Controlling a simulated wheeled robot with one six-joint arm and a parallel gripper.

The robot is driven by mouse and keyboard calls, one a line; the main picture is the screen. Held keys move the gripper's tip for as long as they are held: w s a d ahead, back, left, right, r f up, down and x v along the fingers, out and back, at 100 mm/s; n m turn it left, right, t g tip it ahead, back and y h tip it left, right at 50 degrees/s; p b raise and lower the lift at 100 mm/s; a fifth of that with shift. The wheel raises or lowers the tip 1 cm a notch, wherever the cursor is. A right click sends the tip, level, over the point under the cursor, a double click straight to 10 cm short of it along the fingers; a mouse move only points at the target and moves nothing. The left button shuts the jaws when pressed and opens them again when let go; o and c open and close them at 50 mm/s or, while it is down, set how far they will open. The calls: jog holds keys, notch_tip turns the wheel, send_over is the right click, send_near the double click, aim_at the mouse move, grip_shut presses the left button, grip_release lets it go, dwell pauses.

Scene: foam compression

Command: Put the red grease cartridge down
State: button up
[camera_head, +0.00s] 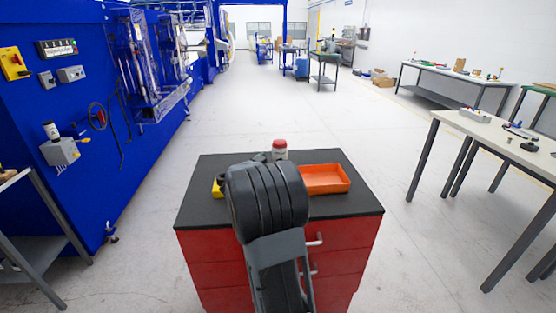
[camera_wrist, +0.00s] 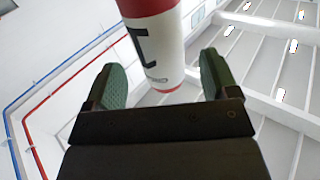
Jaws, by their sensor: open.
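The red grease cartridge (camera_head: 280,150) shows in the head view just beyond my arm, with a red top and a white body. It looks upright above the black cabinet top; its base is hidden by my arm. In the wrist view the cartridge (camera_wrist: 160,45) has a white label band with black marking between red parts. My gripper (camera_wrist: 160,80) is open, with one green-padded finger on each side of the cartridge and a visible gap to each.
The red drawer cabinet (camera_head: 205,215) has an orange tray (camera_head: 325,179) to the right of the cartridge and a yellow object (camera_head: 217,187) at left, partly hidden by my arm. A blue machine wall (camera_head: 60,110) stands left, a worktable (camera_head: 470,122) right. The floor between is clear.

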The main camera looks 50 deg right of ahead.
jog(key=w+a+n+t+y, duration=0.2)
jog(key=a+n+t+y, duration=0.4)
jog(key=a, duration=0.7)
jog(key=w+a+n+t+y, duration=0.2)
jog(key=a+n+t+y, duration=0.25)
jog(key=a+y, duration=0.65)
jog(key=s+a+f+n+g+y, duration=0.1)
jog(key=s+a+f+n+g, duration=0.25)
jog(key=s+a, duration=0.5)
jog(key=s+a+f+n+g, duration=0.1)
jog(key=s+f+g, duration=0.1)
jog(key=s, duration=0.4)
jog(key=s+a+f+g, duration=0.2)
jog(key=s+g, duration=0.3)
jog(key=shift+s+n, duration=0.4)
notch_tip(320, 180, up, 4)
jog(key=p, duration=0.3)
jog(key=shift+r, duration=0.15)
